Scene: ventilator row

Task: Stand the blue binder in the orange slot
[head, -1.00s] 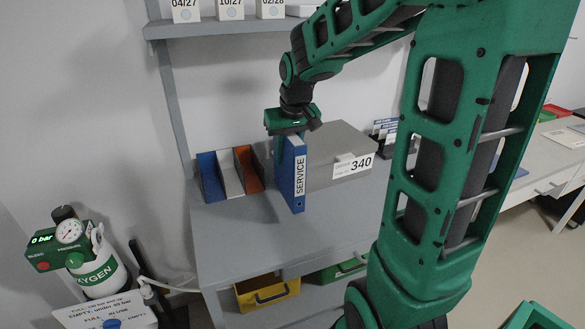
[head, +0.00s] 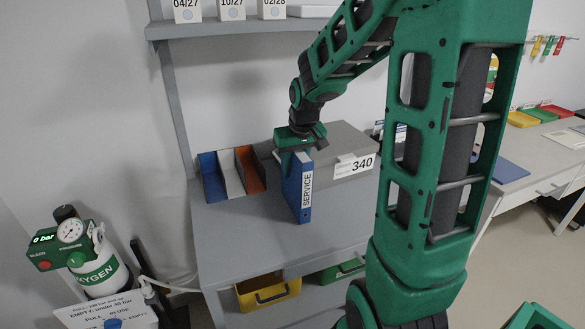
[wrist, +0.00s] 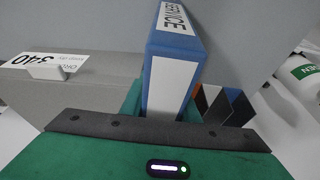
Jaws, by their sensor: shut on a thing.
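The blue binder (head: 297,188) stands upright with its white SERVICE label facing the front. My gripper (head: 299,155) is shut on its upper part from above. In the wrist view the binder (wrist: 176,50) rises between the jaws behind my green gripper body (wrist: 150,145). Whether its foot touches the table I cannot tell. The slot rack stands to the left of the binder, with a blue slot (head: 212,177), a pale grey slot (head: 231,173) and an orange slot (head: 250,170). The orange slot is the one nearest the binder and looks empty.
A grey box (head: 345,150) marked 340 stands close to the right of the binder. The grey table (head: 260,232) is clear in front. A shelf (head: 230,27) with date cards hangs above. An oxygen cylinder (head: 100,270) stands at the left.

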